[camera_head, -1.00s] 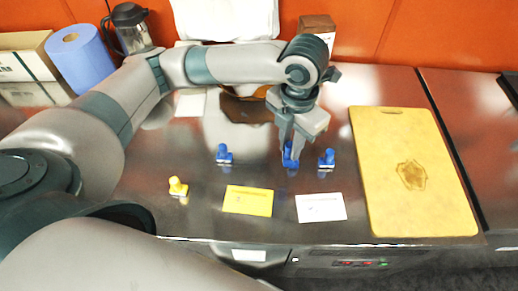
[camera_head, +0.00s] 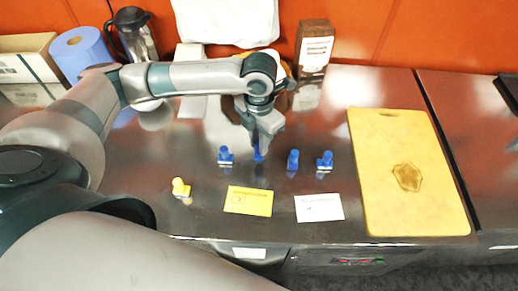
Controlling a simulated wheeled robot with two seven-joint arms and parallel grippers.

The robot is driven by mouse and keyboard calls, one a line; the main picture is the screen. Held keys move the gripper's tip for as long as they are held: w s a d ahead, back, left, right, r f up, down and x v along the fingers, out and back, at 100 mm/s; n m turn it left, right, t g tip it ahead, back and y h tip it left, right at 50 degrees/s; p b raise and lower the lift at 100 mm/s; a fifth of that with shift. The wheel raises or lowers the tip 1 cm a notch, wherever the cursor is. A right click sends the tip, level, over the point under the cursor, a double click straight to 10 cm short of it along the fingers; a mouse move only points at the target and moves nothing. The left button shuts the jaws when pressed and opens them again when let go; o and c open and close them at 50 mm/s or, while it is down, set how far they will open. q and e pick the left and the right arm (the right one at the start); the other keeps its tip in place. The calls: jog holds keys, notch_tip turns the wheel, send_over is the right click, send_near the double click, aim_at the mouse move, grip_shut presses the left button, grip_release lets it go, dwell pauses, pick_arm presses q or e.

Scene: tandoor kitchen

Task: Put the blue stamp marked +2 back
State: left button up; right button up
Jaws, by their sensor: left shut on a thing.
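My left gripper (camera_head: 259,143) is shut on a blue stamp (camera_head: 258,153) and holds it upright at or just above the metal counter. Another blue stamp (camera_head: 225,158) stands to its left. Two more blue stamps stand to its right, one near (camera_head: 293,160) and one farther right (camera_head: 325,161). The marks on the blue stamps are too small to read, so I cannot tell which is +2. A yellow stamp (camera_head: 180,188) stands at the front left. My right gripper is not in view.
A yellow card (camera_head: 248,201) and a white card (camera_head: 319,207) lie in front of the stamps. A cutting board (camera_head: 405,140) lies to the right. A brown box (camera_head: 314,48), a jug (camera_head: 133,35) and a blue roll (camera_head: 82,52) stand at the back.

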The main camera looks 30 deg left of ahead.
pick_arm(q)
notch_tip(320, 180, down, 3)
jog(key=shift+s+r+p, duration=0.1)
jog(key=shift+r+p, duration=0.1)
jog(key=shift+p, duration=0.5)
jog(key=shift+f, duration=0.65)
jog(key=shift+f, duration=0.1)
jog(key=o, duration=0.8)
jog(key=shift+o, duration=0.2)
notch_tip(320, 180, up, 11)
jog(key=b, duration=0.3)
jog(key=shift+r, duration=0.65)
